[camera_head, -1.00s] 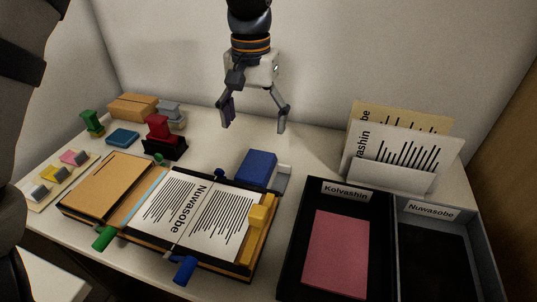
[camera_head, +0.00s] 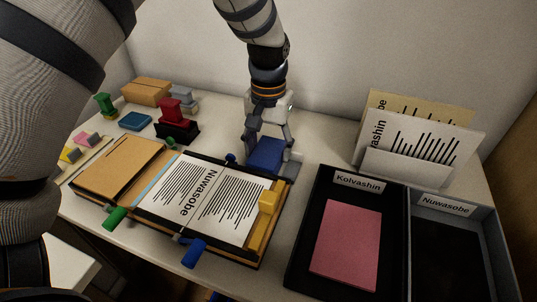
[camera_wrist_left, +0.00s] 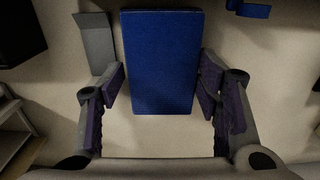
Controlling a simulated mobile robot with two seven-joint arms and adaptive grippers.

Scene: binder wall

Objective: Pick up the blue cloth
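A blue, folded-looking block with a woven surface, which fits the blue cloth (camera_head: 266,153), lies behind the open binder. It fills the upper middle of the left wrist view (camera_wrist_left: 162,60). My left gripper (camera_head: 267,150) points down over it. Its two fingers (camera_wrist_left: 163,90) stand apart on either side of the cloth, close to its long edges; I cannot tell whether they touch. A flat teal-blue piece (camera_head: 135,121) lies farther left on the table. My right gripper is not in view.
The open binder (camera_head: 200,200) with a blue and a green tab lies in front. A grey piece (camera_wrist_left: 97,45) sits beside the cloth. A red stamp (camera_head: 176,120) stands to the left. Black and grey trays (camera_head: 318,215) and a paper holder (camera_head: 415,150) are at the right.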

